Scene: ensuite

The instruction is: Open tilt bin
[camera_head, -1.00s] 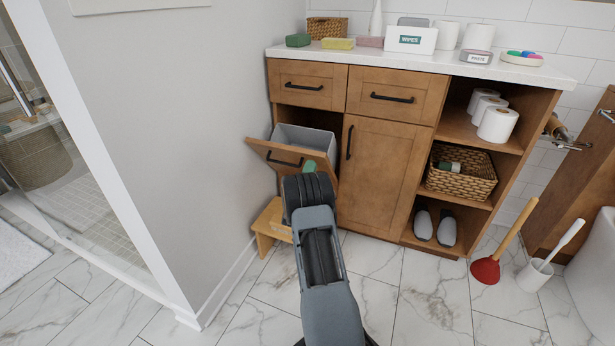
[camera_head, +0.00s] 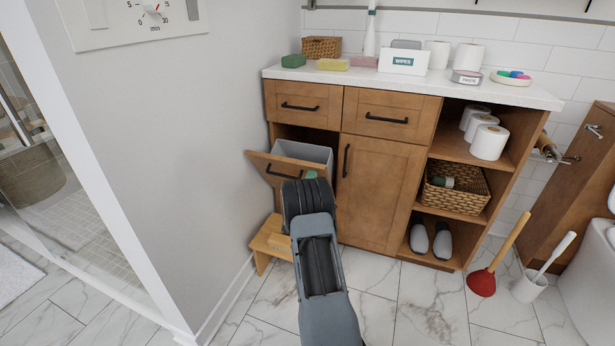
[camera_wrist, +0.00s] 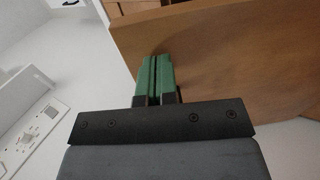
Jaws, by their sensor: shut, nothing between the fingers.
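The tilt bin's wooden front (camera_head: 270,168) leans outward from the vanity cabinet, with a black bar handle on it. The grey bin liner (camera_head: 303,152) shows behind the tilted front, in the opening under the left drawer. My gripper (camera_head: 311,175) is at the right part of the bin front, and my arm hides part of it. In the wrist view my gripper's green fingers (camera_wrist: 154,75) are together with nothing between them, close against the brown panel (camera_wrist: 215,60). Whether they touch the panel I cannot tell.
A wooden step stool (camera_head: 268,242) stands under the bin, by the grey wall (camera_head: 205,120) at the left. A red plunger (camera_head: 482,281) and a toilet brush (camera_head: 530,283) stand right of the cabinet. The marble floor in front is clear.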

